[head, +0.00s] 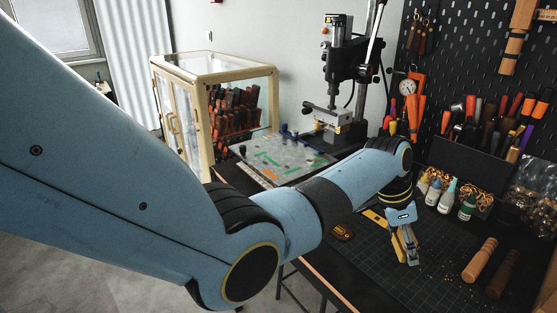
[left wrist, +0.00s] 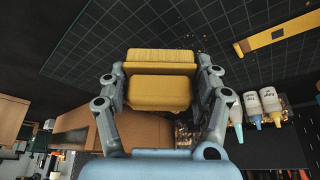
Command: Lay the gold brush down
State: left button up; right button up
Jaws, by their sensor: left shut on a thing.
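The gold brush (left wrist: 160,92) shows in the left wrist view as a blocky yellow-gold thing between the two fingers. My left gripper (left wrist: 160,75) is shut on it. In the head view my left gripper (head: 408,252) points down over the green cutting mat (head: 375,258), with only a little yellow showing at its fingers. The fingers hide most of the brush there. I cannot tell whether the brush touches the mat. My right gripper is in neither view.
A yellow tool (head: 376,219) lies left of the gripper. Two wooden handles (head: 480,260) lie to the right. Small bottles (head: 446,197) stand behind in a tray. A stamping press (head: 345,80) stands at the back. The front of the mat looks mostly clear.

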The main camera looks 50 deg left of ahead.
pick_arm(q)
jog(key=shift+f+b, duration=0.3)
jog(key=shift+f, duration=0.1)
jog(key=shift+f+b, duration=1.1)
jog(key=shift+f, duration=0.55)
jog(key=o, duration=1.3)
jog(key=shift+a+r, duration=0.1)
jog(key=shift+r, duration=0.1)
jog(key=v, duration=1.1)
jog(key=shift+r, duration=0.3)
jog(key=shift+s+a, duration=0.1)
jog(key=shift+s, duration=0.05)
